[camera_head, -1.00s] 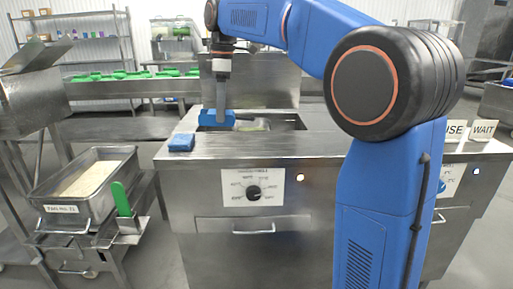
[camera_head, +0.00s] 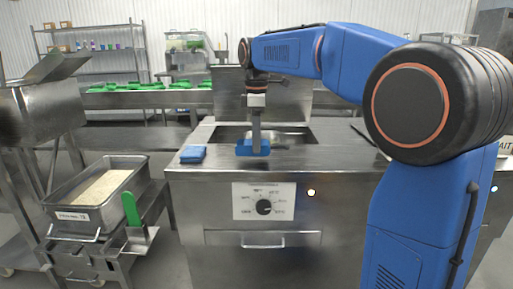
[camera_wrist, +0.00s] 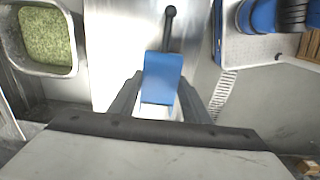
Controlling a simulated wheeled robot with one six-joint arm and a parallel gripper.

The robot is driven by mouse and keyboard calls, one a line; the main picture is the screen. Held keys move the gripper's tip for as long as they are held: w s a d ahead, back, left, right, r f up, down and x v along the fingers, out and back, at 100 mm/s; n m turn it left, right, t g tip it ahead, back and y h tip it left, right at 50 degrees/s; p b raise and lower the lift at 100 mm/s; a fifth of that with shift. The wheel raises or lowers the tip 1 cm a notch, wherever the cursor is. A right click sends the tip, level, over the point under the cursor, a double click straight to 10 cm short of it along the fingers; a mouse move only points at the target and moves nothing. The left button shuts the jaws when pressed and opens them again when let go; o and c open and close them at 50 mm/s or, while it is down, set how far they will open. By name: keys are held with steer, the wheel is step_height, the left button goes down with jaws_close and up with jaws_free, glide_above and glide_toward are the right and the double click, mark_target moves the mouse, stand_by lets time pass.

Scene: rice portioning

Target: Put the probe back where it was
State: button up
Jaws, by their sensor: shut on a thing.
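My gripper (camera_head: 256,140) points down over the steel counter (camera_head: 222,164), in front of its open well. It is shut on a blue block-shaped piece (camera_head: 253,149), which looks like the probe's handle. In the wrist view, the blue handle (camera_wrist: 162,78) sits between the fingers, and a thin dark rod with a round end (camera_wrist: 169,28) reaches out beyond it. I cannot tell whether the probe touches the counter. No holder for the probe can be made out.
A folded blue cloth (camera_head: 193,154) lies on the counter left of my gripper. A dial panel (camera_head: 264,202) is on the counter's front. The wrist view shows a pan with greenish contents (camera_wrist: 47,36).

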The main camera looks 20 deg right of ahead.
steer(key=shift+f, duration=1.3)
steer(key=o, duration=1.1)
steer(key=shift+f, duration=0.1)
steer(key=shift+o, duration=0.2)
step_height(320, 180, up, 12)
